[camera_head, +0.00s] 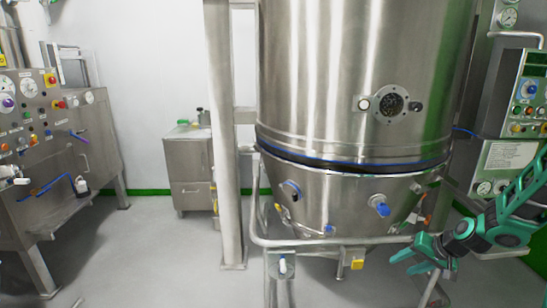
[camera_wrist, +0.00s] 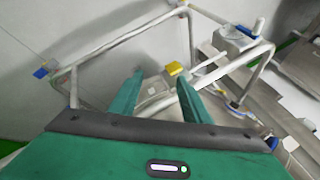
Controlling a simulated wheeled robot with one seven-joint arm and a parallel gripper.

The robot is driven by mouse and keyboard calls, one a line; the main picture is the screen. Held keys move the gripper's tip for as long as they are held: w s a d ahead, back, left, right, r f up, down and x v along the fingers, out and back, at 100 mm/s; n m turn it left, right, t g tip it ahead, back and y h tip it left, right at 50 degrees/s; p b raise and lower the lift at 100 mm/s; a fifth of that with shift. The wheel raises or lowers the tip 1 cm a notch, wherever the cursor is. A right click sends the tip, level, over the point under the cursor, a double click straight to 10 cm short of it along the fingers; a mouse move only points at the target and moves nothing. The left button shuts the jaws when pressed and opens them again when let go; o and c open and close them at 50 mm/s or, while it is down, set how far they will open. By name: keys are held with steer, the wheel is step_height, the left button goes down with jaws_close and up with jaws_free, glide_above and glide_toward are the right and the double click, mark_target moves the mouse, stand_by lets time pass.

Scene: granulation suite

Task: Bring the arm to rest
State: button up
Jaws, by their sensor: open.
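My gripper (camera_head: 404,262) is at the lower right of the head view, green, at the end of my green and dark arm. It is in front of the steel vessel's lower frame. In the wrist view its two green fingers (camera_wrist: 160,97) stand apart with nothing held between them. Beyond the fingertips are a steel tube frame (camera_wrist: 128,36) and a small yellow block (camera_wrist: 174,68). Whether the fingers touch the frame cannot be told.
A large steel vessel (camera_head: 330,70) with a conical bottom fills the middle. Its tube frame (camera_head: 330,242) juts out near my gripper. Control panels stand at left (camera_head: 40,110) and right (camera_head: 527,95). A small cabinet (camera_head: 188,175) is behind. Open floor (camera_head: 150,265) lies at left centre.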

steer(key=s+r+g+h, duration=0.1)
steer(key=s+r, duration=0.5)
steer(key=s, duration=0.6)
steer(key=s+a+r+g+h, duration=0.1)
steer(key=s+r+g, duration=0.2)
steer(key=s, duration=0.9)
steer(key=s+r+m+g+h, duration=0.1)
steer(key=s+r+g, duration=0.1)
steer(key=s+r, duration=0.6)
steer(key=s, duration=0.4)
steer(key=shift+s+a+r, duration=0.15)
steer(key=shift+s+r, duration=0.15)
steer(key=shift+r, duration=0.05)
steer(key=shift+w+f, duration=0.25)
steer(key=shift+w, duration=0.4)
